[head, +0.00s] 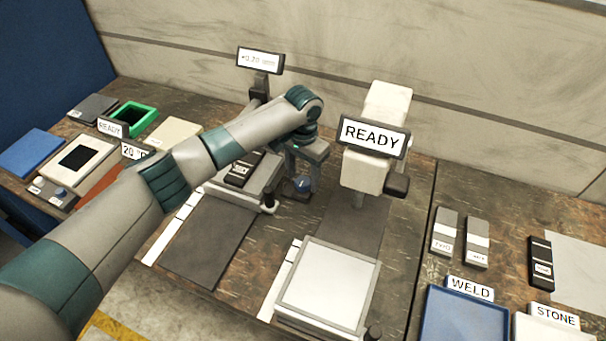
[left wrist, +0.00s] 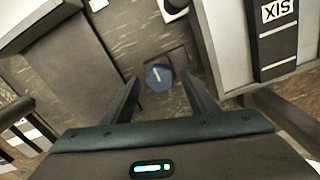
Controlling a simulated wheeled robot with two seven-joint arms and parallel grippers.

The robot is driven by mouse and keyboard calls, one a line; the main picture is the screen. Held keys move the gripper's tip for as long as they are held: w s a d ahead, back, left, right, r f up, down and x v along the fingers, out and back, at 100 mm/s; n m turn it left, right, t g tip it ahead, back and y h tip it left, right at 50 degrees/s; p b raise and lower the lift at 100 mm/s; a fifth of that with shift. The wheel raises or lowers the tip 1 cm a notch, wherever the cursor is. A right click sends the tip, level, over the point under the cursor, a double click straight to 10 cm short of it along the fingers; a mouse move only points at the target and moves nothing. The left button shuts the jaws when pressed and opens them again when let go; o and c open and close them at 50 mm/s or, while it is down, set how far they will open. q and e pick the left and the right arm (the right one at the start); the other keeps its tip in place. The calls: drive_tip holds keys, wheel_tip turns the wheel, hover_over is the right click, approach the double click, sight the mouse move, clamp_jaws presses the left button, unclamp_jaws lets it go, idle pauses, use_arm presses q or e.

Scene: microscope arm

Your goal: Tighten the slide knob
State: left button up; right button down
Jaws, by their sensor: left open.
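The blue slide knob (head: 303,185) sits low beside the left station, below my left gripper (head: 302,160). In the left wrist view the knob (left wrist: 159,77) is a round blue cap with a white line, on a dark square base. It lies between the two fingers of my left gripper (left wrist: 162,88), which are spread apart. I see a gap between the fingers and the knob and cannot tell how far above it they are. The white microscope (head: 375,150) with a READY sign stands right of the knob. My right gripper is not in view.
A dark block labelled SIX (left wrist: 280,35) lies on the grey stage left of the knob in the head view. A pale square plate (head: 328,287) is in front of the microscope. Labelled blocks and WELD and STONE trays (head: 468,318) are at the right.

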use_arm(q)
drive_tip(key=shift+f, duration=0.25)
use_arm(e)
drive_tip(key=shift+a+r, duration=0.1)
use_arm(q)
drive_tip(key=shift+c, duration=0.7)
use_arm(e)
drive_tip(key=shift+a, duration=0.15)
use_arm(q)
drive_tip(key=c, duration=0.9)
